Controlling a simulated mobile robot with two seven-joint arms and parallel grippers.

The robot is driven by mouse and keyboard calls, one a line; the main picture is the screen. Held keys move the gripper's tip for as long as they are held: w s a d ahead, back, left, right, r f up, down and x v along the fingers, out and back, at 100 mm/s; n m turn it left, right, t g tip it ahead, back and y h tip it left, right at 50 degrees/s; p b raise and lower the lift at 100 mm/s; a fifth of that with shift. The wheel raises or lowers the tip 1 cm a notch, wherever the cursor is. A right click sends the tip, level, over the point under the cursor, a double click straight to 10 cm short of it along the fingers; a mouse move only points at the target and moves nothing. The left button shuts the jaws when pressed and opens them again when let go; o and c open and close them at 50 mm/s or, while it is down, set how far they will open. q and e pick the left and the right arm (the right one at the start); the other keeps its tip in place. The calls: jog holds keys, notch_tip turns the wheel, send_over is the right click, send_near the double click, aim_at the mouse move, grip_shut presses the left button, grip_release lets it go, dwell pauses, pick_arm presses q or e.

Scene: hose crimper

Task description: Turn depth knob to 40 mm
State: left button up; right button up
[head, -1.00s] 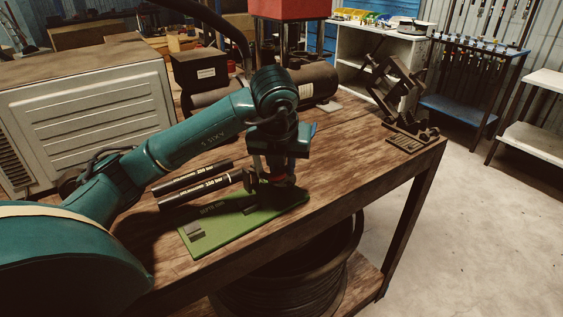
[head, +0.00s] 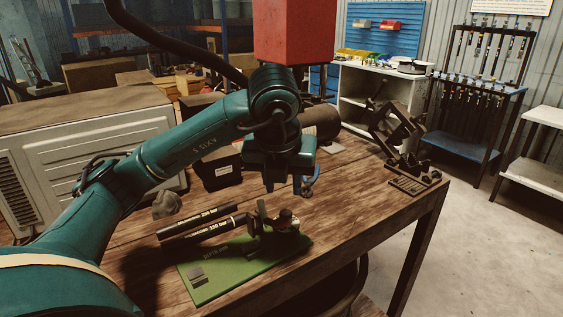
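The depth stop is a green base plate (head: 225,285) on the wooden bench, with "DEPTH mm" lettering on it. A small dark knob with a reddish part (head: 286,216) stands at its far right end, beside an upright dark bracket (head: 262,214). The scale reading is too small to tell. My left gripper (head: 283,186) hangs above and behind the knob, pointing down. Its fingers look apart with nothing between them, and it is clear of the knob. My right gripper is not in view.
Two black hoses (head: 205,224) lie left of the plate. A dark box (head: 222,170) and a machine with a red block (head: 294,35) stand behind. A dark metal stand (head: 398,140) is at the bench's right corner. Bare bench (head: 350,205) lies right of the plate.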

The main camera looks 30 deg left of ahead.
pick_arm(q)
jog(key=v, duration=0.4)
jog(key=shift+p, duration=0.4)
